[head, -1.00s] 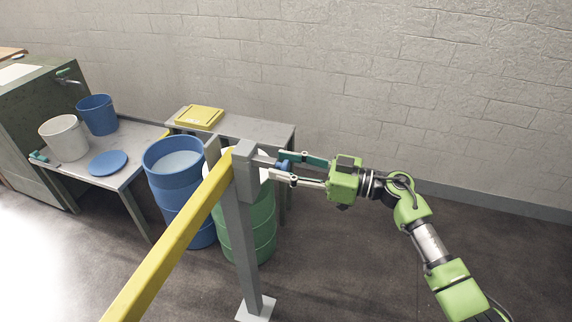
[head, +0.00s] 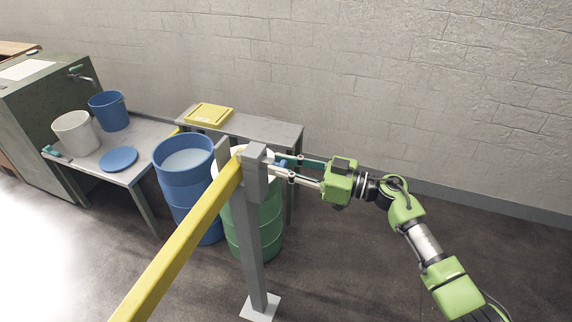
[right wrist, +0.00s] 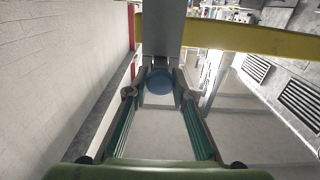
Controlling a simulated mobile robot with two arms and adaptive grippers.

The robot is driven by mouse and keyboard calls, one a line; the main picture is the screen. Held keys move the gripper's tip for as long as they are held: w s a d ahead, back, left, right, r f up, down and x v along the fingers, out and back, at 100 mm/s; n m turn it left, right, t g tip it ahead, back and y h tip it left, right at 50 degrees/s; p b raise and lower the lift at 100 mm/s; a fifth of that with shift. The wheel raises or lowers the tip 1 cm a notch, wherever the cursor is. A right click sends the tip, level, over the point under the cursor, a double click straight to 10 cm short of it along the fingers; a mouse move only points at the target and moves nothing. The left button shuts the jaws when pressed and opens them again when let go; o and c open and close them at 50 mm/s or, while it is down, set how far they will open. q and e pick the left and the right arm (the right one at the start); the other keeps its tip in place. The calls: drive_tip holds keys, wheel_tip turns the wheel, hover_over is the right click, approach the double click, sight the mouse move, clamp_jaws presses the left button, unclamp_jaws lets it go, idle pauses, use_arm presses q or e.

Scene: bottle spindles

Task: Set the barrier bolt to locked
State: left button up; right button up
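The barrier is a yellow beam (head: 185,247) meeting a grey post (head: 246,235). A bolt with a blue knob (head: 281,163) sticks out from the right side of the post's top housing (head: 257,178). My right gripper (head: 279,166) comes in from the right with one finger on each side of the knob. In the right wrist view the knob (right wrist: 159,82) sits between the fingertips, which appear to press on its sides, close to the grey post (right wrist: 163,30). The knob is near the housing; most of the bolt is hidden. My left gripper is not in view.
A blue barrel (head: 186,192) and a green barrel (head: 266,228) stand behind the post. A table with buckets and a blue lid (head: 118,158) is at the left. A bench (head: 280,130) with a yellow lid stands along the wall. Floor to the right is clear.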

drive_tip(key=o, duration=0.3)
drive_tip(key=shift+d, duration=0.1)
drive_tip(key=v, duration=1.2)
